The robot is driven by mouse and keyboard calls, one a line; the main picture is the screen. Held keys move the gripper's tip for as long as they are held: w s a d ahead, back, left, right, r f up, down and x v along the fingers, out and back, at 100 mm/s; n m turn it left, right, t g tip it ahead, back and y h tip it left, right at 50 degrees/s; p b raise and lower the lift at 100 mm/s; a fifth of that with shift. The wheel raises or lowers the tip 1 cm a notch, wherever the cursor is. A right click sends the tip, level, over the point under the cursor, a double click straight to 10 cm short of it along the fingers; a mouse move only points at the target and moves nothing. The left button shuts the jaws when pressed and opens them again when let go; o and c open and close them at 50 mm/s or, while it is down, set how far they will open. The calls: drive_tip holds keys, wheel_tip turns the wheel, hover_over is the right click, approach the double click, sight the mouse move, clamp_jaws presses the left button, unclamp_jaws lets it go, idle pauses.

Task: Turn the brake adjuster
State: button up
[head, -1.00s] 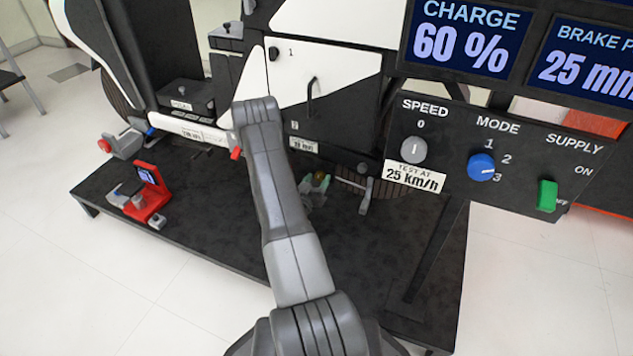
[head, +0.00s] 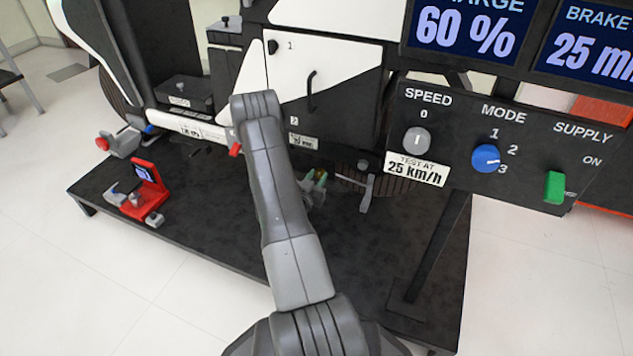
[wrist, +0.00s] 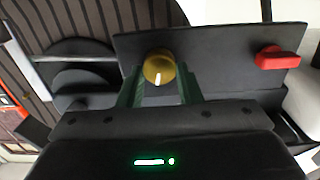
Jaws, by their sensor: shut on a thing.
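The brake adjuster appears to be the round gold knob (wrist: 158,66) on a dark plate in the wrist view. Its white mark points almost straight down in that picture. The green fingers of my gripper (wrist: 160,84) stand on either side of it, shut on it. In the head view my gripper (head: 316,186) is small and partly hidden behind my own arm, low beside the white and black machine (head: 318,85). A bit of the gold knob (head: 321,174) shows there.
A red lever (wrist: 278,58) sits right of the knob on the same plate. A control panel (head: 460,190) with grey, blue and green controls hangs at the right.

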drive_tip(key=m, duration=0.4)
drive_tip(key=shift+d+m+b, duration=0.1)
drive_tip(key=shift+m+b, duration=0.2)
drive_tip(key=shift+b, duration=0.05)
drive_tip(key=m, duration=0.4)
drive_tip(key=shift+f, duration=0.1)
drive_tip(key=shift+m, duration=0.3)
drive_tip(key=o, duration=1)
drive_tip(key=shift+c, duration=0.2)
drive_tip(key=p+v, duration=0.3)
drive_tip(key=v, duration=1.1)
drive_tip(key=shift+p, duration=0.35)
drive_tip(key=shift+w+d, duration=0.1)
drive_tip(key=shift+w, duration=0.05)
